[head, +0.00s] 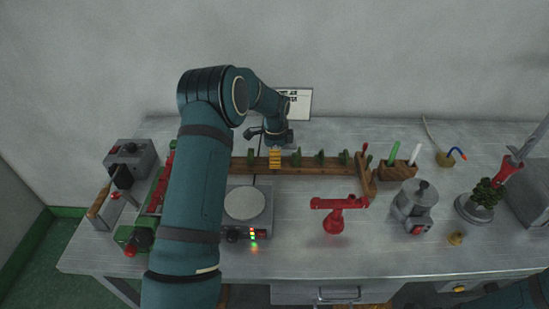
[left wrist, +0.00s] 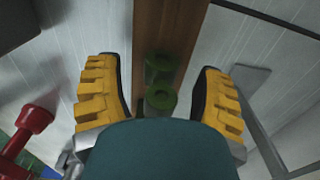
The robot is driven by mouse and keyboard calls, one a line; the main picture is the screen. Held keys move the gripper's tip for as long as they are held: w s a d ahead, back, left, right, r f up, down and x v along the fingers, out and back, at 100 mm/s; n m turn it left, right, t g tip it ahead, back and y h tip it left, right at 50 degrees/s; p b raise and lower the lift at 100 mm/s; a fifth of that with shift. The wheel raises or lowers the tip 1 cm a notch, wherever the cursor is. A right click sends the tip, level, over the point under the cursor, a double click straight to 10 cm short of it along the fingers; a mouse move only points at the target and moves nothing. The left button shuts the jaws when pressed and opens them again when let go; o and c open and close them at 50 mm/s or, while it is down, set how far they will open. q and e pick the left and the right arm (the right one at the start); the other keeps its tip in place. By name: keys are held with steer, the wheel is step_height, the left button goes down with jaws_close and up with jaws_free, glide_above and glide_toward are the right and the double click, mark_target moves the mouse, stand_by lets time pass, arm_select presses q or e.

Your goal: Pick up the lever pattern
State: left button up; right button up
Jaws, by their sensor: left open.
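Several green patterns stand in a row along a brown wooden rack (head: 303,169) at the back of the bench; which one is the lever pattern I cannot tell for sure in the head view. My left gripper (head: 275,158) is over the left part of this rack, pointing down with yellow fingers. In the left wrist view, the gripper (left wrist: 160,82) is open. A green piece with round, ring-like ends (left wrist: 160,98) shows between its fingers, above the wood (left wrist: 168,30), with clear gaps on both sides. My left wrist housing covers the lower middle of that view. My right gripper is not in view.
A grey hot plate (head: 245,203) with lit lights stands in front of the rack. A red stand (head: 335,215) and a metal pot (head: 414,203) are to the right. A wooden block with pens (head: 397,170) is near the rack's right end.

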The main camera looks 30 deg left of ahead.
arm_select(q)
steer(key=shift+f, duration=0.5)
steer(key=c, duration=1.1)
steer(key=shift+r, duration=0.1)
